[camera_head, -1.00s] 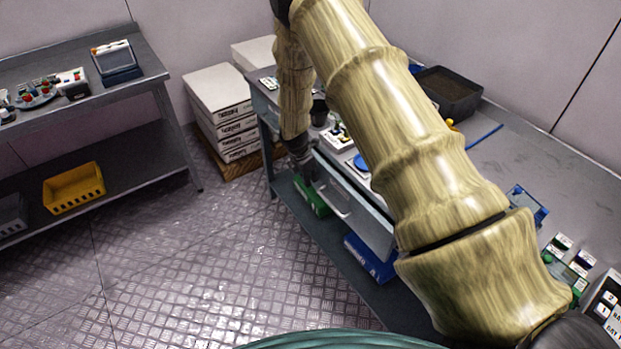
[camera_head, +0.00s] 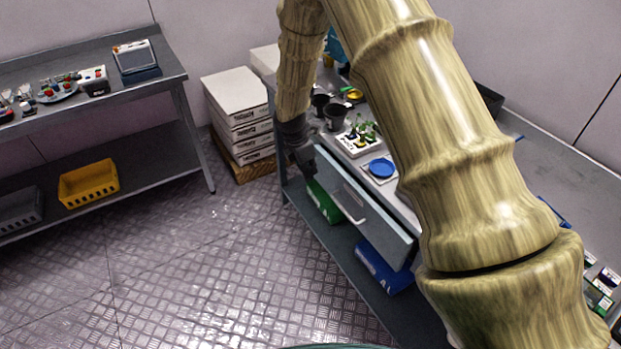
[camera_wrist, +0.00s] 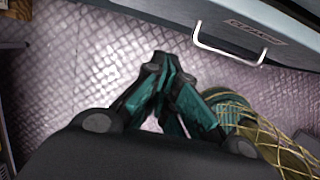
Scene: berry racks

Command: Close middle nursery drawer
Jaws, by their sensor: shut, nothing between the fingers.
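The drawer (camera_head: 385,222) is under the right-hand bench. Its pale grey-blue front stands out from the bench edge, so it looks partly open. The drawer front also spans the top of the wrist view (camera_wrist: 215,22), with its light bar handle (camera_wrist: 230,50) and a label above it. My gripper (camera_head: 307,165) is by the drawer's left end, in front of the bench. In the wrist view my gripper (camera_wrist: 166,62) has its teal and black fingers together and empty, left of the handle and apart from it. My arm hides part of the bench.
A green box (camera_head: 324,202) and a blue box (camera_head: 384,268) lie on the shelf below the drawer. Stacked white boxes (camera_head: 238,95) stand left of the bench. Pots and a blue dish (camera_head: 381,168) are on top. The metal floor in front is clear.

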